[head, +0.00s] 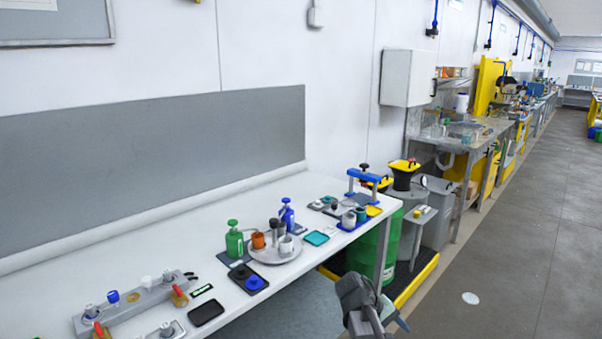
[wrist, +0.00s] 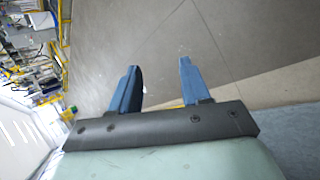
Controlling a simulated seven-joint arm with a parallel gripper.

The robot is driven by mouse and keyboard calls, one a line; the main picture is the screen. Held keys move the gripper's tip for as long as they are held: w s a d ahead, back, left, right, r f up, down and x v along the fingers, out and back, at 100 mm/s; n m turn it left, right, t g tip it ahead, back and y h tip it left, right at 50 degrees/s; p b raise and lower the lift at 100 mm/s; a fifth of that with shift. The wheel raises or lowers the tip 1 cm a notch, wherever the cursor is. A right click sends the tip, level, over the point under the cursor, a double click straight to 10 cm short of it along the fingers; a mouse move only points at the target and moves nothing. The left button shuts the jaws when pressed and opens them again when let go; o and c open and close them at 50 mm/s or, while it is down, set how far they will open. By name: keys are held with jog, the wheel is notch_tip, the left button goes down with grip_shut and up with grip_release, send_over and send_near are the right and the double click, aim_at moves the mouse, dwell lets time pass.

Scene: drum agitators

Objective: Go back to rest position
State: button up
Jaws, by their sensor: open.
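My gripper (wrist: 160,75) shows in the wrist view with its two blue fingers apart and nothing between them. Beyond the fingers lies bare grey floor. In the head view my gripper (head: 396,320) is at the bottom, right of the white bench (head: 140,262) and out over the floor, apart from every object. Its fingertips are partly hidden there by the wrist.
A green drum (head: 368,250) stands at the bench's right end on a yellow-edged platform (head: 425,272). The bench holds a green bottle (head: 234,240), a blue bottle (head: 287,215), a round tray (head: 262,258) and a black tray (head: 206,312). The floor (head: 520,240) to the right is clear.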

jog(key=s+a+f+g+y, duration=0.1)
jog(key=s+a+f+y, duration=0.1)
jog(key=s+f, duration=0.8)
jog(key=s+a+f+g+y, duration=0.1)
jog(key=s+f+g+y, duration=0.15)
jog(key=f, duration=1.25)
jog(key=s+a+f+m+g+y, duration=0.1)
jog(key=s+a+f+y, duration=0.1)
jog(key=s+f, duration=0.6)
jog(key=s+a+f+m+g+y, duration=0.1)
jog(key=s+a+f, duration=0.2)
jog(key=s+f, duration=0.5)
jog(key=s, duration=0.8)
jog(key=shift+s+a+m+g+y, duration=0.25)
jog(key=shift+a+m+g+y, duration=0.05)
jog(key=shift+g+y, duration=0.05)
